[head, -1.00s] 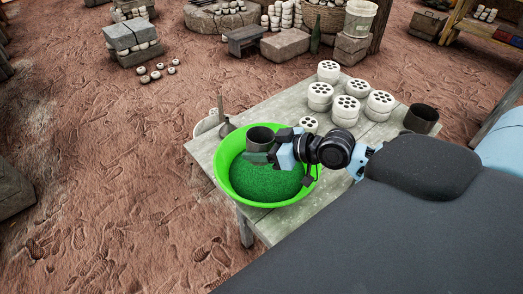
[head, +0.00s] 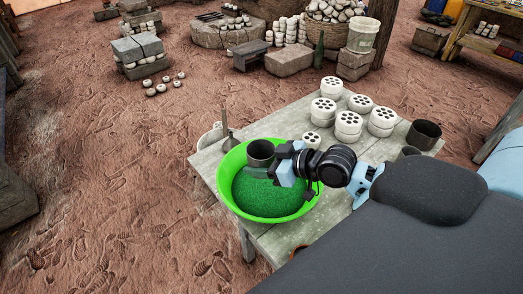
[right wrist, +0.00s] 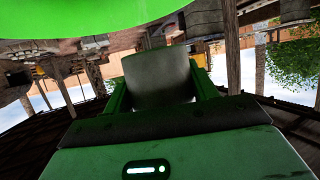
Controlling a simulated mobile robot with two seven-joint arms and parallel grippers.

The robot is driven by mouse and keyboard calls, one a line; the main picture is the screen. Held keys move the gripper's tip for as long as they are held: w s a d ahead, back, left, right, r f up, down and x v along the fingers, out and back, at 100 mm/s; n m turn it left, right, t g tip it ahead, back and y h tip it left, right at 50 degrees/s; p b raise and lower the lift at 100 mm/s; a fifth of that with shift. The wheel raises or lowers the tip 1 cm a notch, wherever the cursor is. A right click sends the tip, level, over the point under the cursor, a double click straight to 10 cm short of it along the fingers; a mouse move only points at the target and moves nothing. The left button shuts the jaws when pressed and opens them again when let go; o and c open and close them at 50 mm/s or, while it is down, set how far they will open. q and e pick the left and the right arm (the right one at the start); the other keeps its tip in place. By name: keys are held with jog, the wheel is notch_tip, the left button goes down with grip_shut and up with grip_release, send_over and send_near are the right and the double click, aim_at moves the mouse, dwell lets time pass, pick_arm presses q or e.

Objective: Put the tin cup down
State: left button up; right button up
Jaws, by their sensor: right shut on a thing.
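A dark grey tin cup (head: 260,152) is held upright by my right gripper (head: 270,168) over the far part of a bright green basin (head: 229,199). The basin holds a green granular fill. In the right wrist view the tin cup (right wrist: 160,78) sits between the two fingers of my right gripper (right wrist: 160,88), which are shut on it. I cannot tell from the head view whether the cup's bottom touches the fill. My left gripper is not in view.
The basin stands on a weathered wooden table (head: 285,236). Several white perforated discs (head: 349,122) stand in stacks behind it. Another dark cup (head: 424,134) stands at the table's right. A pale bucket (head: 211,137) with an upright handle is at the far left edge.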

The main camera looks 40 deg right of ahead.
jog(key=s+a+r+m+t+h, duration=0.1)
jog(key=s+a+r+m+h, duration=0.1)
jog(key=a+r+m+h, duration=0.3)
jog(key=a+h, duration=0.1)
jog(key=a, duration=0.1)
jog(key=shift+s+a+r, duration=0.2)
jog(key=shift+a+r, duration=0.1)
jog(key=shift+r, duration=0.1)
jog(key=shift+d, duration=0.1)
